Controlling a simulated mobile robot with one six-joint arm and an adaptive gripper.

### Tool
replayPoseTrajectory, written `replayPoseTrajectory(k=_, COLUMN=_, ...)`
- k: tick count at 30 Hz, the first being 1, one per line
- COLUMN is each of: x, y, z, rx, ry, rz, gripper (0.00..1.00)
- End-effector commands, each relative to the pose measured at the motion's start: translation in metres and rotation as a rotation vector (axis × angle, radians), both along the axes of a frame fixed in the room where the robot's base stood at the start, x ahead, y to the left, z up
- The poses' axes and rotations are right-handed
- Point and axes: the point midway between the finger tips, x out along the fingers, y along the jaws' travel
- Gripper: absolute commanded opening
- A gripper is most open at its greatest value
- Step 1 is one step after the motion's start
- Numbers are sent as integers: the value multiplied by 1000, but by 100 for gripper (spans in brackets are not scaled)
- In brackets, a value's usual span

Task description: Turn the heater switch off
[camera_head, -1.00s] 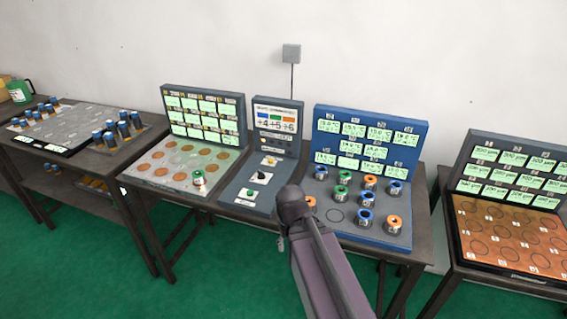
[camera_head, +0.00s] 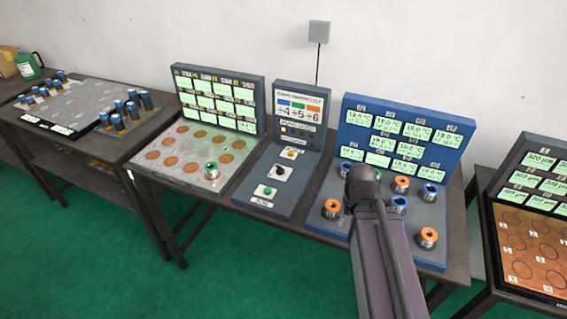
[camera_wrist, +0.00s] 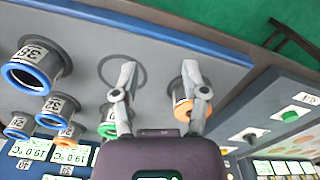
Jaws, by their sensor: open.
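A narrow grey control panel (camera_head: 240,193) stands between two stations in the head view. The wrist view shows the green button (camera_wrist: 289,116) and black knob (camera_wrist: 250,137) at the right. My gripper (camera_wrist: 159,74) is open and empty above the blue station, with its fingers apart, beside the panel rather than over it. In the head view my arm hides it.
The blue station (camera_head: 440,252) holds several spools, including an orange-topped one (camera_wrist: 183,109) close to my right finger. A station with copper circles (camera_head: 170,168) and one green-topped spool (camera_head: 211,170) lies left of the panel. Green floor (camera_head: 110,270) is open in front.

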Motion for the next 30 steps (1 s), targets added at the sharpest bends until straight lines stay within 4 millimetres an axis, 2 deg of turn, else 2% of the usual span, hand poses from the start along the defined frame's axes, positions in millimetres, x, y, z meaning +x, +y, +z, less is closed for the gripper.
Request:
replayPoseTrajectory(k=8, x=0, y=0, z=0, rx=0, ry=0, rz=0, gripper=57)
replayPoseTrajectory(k=12, x=2, y=1, z=1, rx=0, ry=0, rz=-4, gripper=89)
replayPoseTrajectory(k=17, x=17, y=8, z=8, rx=0, ry=0, rz=-37, gripper=89)
replayPoseTrajectory(k=19, x=31, y=6, z=14, rx=0, ry=0, rz=-77, gripper=89)
replayPoseTrajectory(k=23, x=66, y=25, z=30, rx=0, ry=0, rz=-170, gripper=89)
replayPoseTrajectory(k=26, x=99, y=48, z=44, rx=0, ry=0, rz=-266, gripper=89)
replayPoseTrajectory(k=30, x=151, y=89, z=67, rx=1, ry=-1, rz=-422, gripper=89)
